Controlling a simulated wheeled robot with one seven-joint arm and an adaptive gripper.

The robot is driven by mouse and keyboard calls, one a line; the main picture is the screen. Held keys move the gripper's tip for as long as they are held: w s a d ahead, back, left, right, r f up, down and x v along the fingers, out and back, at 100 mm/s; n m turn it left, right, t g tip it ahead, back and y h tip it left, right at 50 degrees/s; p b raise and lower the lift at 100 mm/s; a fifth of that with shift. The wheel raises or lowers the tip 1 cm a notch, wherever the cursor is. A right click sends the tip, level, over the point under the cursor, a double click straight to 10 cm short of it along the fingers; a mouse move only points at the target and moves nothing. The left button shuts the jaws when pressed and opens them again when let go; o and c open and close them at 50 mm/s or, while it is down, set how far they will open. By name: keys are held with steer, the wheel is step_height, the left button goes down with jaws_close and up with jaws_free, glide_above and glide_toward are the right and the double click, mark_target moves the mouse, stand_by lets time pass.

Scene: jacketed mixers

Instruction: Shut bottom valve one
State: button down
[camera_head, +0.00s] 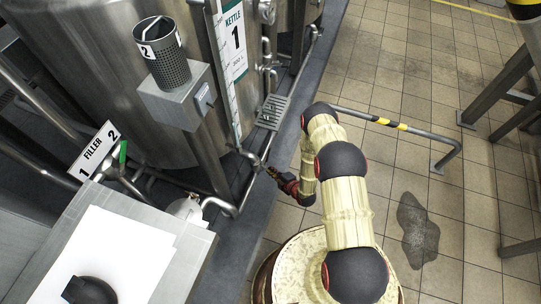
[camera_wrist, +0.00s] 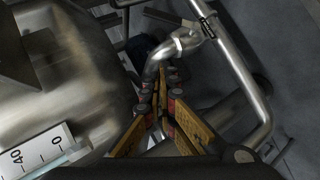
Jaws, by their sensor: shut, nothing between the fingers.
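The kettle marked KETTLE 1 by its sign (camera_head: 234,42) is the large steel vessel at the upper left of the head view. Bent steel pipework (camera_head: 249,156) runs at its foot, and my gripper (camera_head: 270,171) is low beside it. In the wrist view my gripper (camera_wrist: 160,74) is shut with nothing held, its tips at a steel pipe elbow (camera_wrist: 156,62). Just beyond is a pipe fitting (camera_wrist: 187,43) with a slim dark part (camera_wrist: 205,20), perhaps the valve and its handle. I cannot tell whether the tips touch the elbow, or how the valve is set.
A FILLER sign (camera_head: 96,149) and a green handle (camera_head: 123,152) stand at the left. A grey post box with a perforated cup (camera_head: 171,72) is above the pipes.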

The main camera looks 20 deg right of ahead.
steer(key=shift+w+d+r+m+t+h, duration=0.25)
steer(key=shift+d+m, duration=0.15)
steer(key=shift+m, duration=0.65)
steer(key=shift+w+d+r+m+t+h, duration=0.15)
steer(key=shift+w+d+r+m+h, duration=0.2)
steer(key=shift+m, duration=0.7)
steer(key=shift+f, duration=0.15)
steer(key=w+f+b, duration=0.6)
steer(key=w+f, duration=0.1)
steer(key=w, duration=0.3)
steer(key=shift+w+a, duration=0.35)
steer(key=shift+w, duration=0.05)
